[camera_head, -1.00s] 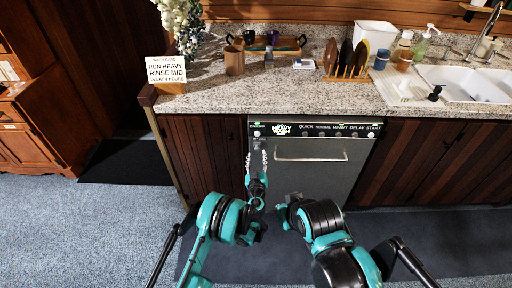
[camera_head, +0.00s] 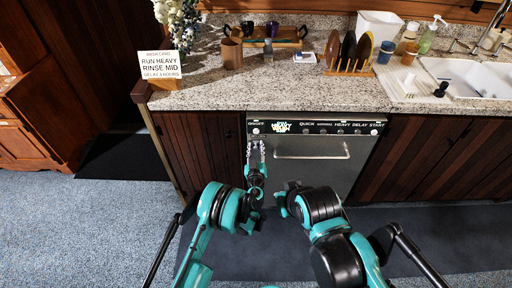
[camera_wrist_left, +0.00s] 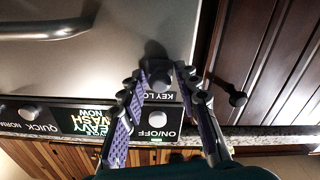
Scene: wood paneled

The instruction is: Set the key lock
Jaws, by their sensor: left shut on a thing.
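The dark grey dishwasher (camera_head: 315,172) stands under the counter, its door shut. Its control strip (camera_head: 350,127) runs along the top. In the left wrist view the key lock knob (camera_wrist_left: 158,80) sits by the "KEY LOCK" label, between the purple-padded fingers of my left gripper (camera_wrist_left: 163,73). The on/off knob (camera_wrist_left: 157,119) is beside it, between the fingers nearer the wrist. In the head view my left gripper (camera_head: 256,147) is at the panel's left end, shut on the knob, which its fingers hide. My right arm is at the lower middle; its gripper cannot be made out.
A door handle (camera_head: 312,149) crosses the dishwasher front, right of my left gripper. A lit "HEAVY WASH NOW" display (camera_wrist_left: 87,119) is on the panel. A card (camera_head: 161,64) stands on the counter's left corner. A dark mat (camera_head: 430,232) covers the floor in front.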

